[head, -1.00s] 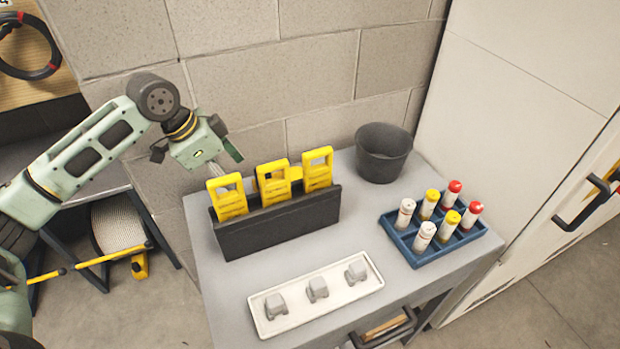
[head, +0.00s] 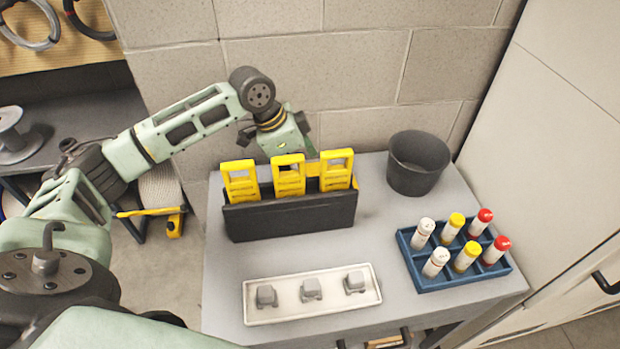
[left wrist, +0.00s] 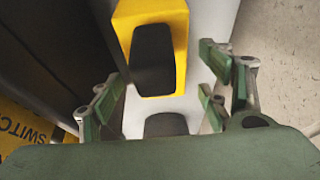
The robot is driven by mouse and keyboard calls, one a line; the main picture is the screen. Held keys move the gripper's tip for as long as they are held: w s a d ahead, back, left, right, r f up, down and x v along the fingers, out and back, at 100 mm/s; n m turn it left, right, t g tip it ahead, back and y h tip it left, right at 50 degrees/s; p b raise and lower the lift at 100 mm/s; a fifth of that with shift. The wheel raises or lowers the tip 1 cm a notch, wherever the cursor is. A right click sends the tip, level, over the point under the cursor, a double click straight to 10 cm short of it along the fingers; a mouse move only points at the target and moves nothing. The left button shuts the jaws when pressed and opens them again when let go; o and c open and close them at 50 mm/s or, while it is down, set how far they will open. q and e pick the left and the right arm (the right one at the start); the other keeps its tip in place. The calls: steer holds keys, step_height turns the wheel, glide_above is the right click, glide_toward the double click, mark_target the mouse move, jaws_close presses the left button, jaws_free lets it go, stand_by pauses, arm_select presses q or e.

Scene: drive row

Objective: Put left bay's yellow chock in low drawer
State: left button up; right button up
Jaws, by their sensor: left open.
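A yellow block with a dark recess or pad (left wrist: 180,20), apparently the yellow chock, lies between my left gripper's fingers in the left wrist view. In the head view, a patch of yellow (head: 312,169) shows behind a black rack (head: 290,218), and the rest is hidden. My left gripper (left wrist: 164,85) is open, with a finger on either side of the block's near end, and I see no grip on it. In the head view, this gripper (head: 293,148) is behind the rack. A drawer handle (head: 405,337) shows at the bench's front, mostly cut off. My right gripper is out of view.
Three yellow plates (head: 240,182) stand in the rack, screening the space behind. A white tray (head: 330,310) with grey pieces, a blue crate (head: 425,275) of capped tubes and a dark bucket (head: 418,162) stand on the grey bench (head: 225,285). A block wall rises behind.

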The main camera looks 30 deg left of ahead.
mark_target(308, 172)
arm_select(q)
steer(key=x, duration=0.3)
steer(key=shift+d+f, duration=0.1)
steer(key=shift+c, duration=0.3)
steer(key=c, duration=1.7)
